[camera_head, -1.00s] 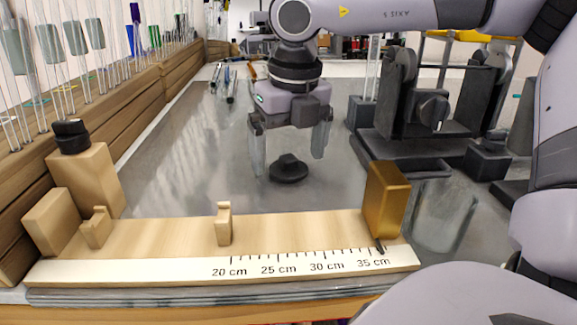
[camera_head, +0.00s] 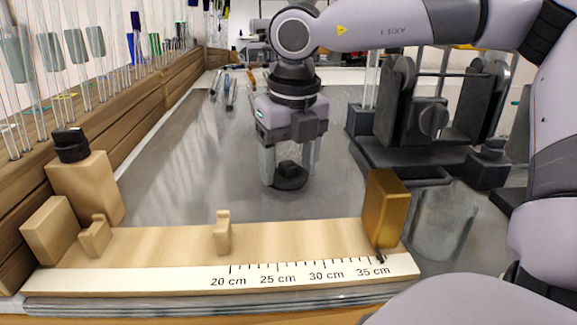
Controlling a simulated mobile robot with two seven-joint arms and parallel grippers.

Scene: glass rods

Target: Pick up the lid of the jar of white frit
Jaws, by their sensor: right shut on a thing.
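A dark round lid (camera_head: 287,183) with a small knob sits low over the grey bench top, beyond the ruler board. No jar or white frit can be made out beneath it. My right gripper (camera_head: 288,168) points down over the lid. Its two pale, see-through fingers stand on either side of the knob, shut on the lid. I cannot tell whether the lid is lifted. My left gripper is not in view.
A wooden ruler board (camera_head: 160,250) with a brass block (camera_head: 384,210) runs along the front. A clear glass vessel (camera_head: 443,225) stands right of it. A dark roller machine (camera_head: 430,120) stands at the back right. The bench left of the gripper is clear.

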